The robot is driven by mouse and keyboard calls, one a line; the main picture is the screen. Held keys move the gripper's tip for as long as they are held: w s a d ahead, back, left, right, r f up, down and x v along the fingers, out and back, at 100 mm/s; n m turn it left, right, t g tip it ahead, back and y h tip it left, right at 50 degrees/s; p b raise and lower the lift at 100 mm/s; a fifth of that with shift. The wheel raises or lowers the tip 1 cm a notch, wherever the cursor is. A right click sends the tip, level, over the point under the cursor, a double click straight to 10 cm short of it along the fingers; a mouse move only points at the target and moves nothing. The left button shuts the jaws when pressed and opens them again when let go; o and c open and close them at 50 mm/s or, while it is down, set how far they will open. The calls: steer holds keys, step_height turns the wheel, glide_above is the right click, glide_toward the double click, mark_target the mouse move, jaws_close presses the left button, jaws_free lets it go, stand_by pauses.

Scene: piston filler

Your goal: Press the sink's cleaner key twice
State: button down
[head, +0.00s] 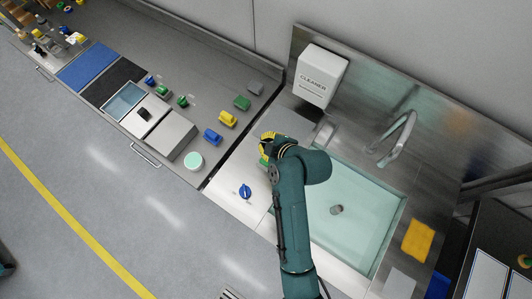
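The cleaner dispenser (321,74), a white box lettered CLEANER, hangs on the steel back wall above the sink. The sink basin (362,205) is pale green, with a dark drain part and a curved tap. A yellow-and-black striped part with some green (266,142) shows at the left of my arm's bend, largely covered by my arm. I cannot tell whether it is the cleaner key. My arm reaches up from the bottom over the basin's left edge. My gripper's fingers do not show, so their contact with anything is hidden.
A blue knob (245,191) sits on the steel counter left of my arm. A steel tap (397,139) arches over the basin, and a yellow cloth (418,241) lies to its right. Several coloured blocks and a scale-like device (149,112) stand on the left counter.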

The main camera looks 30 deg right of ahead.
step_height(320, 180, down, 9)
steer(key=b, duration=0.6)
steer(key=shift+r+b, duration=0.2)
steer(key=shift+b, duration=0.2)
stand_by(0.7)
steer(key=shift+f, duration=0.4)
steer(key=shift+f+b, duration=0.75)
steer(key=shift+f, duration=0.15)
stand_by(0.8)
steer(key=shift+r+p, duration=1.1)
steer(key=shift+r, duration=0.15)
step_height(320, 180, up, 5)
steer(key=p, duration=0.4)
steer(key=shift+r, duration=0.15)
